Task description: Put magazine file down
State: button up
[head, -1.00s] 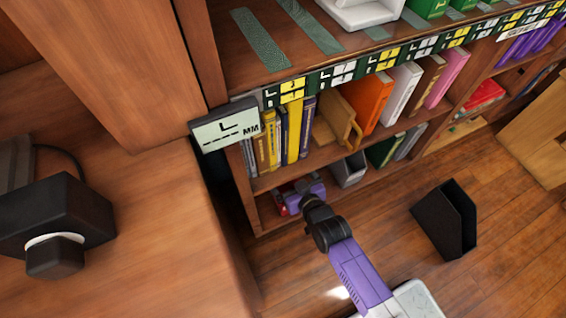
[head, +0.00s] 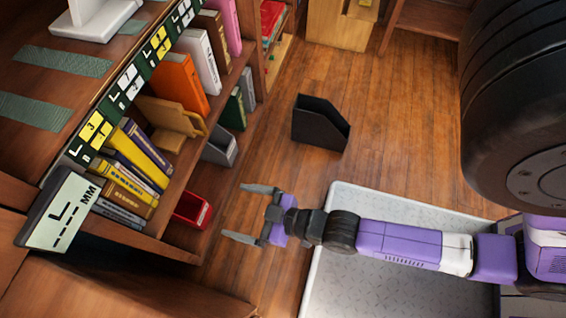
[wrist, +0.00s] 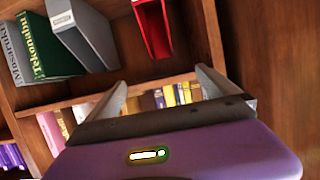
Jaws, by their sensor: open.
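A red magazine file (head: 191,211) rests on the lowest shelf of the bookcase, near its left end. It also shows in the wrist view (wrist: 153,30), at the top. My gripper (head: 236,212) is open and empty, out in front of the shelf, with its two fingers apart and pointing toward the bookcase. A clear gap separates the fingers from the red file. In the wrist view, my gripper (wrist: 160,78) has nothing between its fingers. A grey magazine file (head: 220,148) and a black magazine file (head: 320,124) also show, the black one on the floor.
Green books (head: 234,109) stand beyond the grey file on the lowest shelf. Several books and a tan wooden holder (head: 170,122) fill the shelf above. A label sign (head: 62,211) sticks out at the near left.

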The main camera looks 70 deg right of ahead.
jog(key=s+r, duration=1.2)
jog(key=r, duration=0.5)
jog(key=shift+d+t, duration=0.15)
jog(key=shift+t, duration=0.15)
notch_tip(320, 180, up, 29)
jog(key=p, duration=2.9)
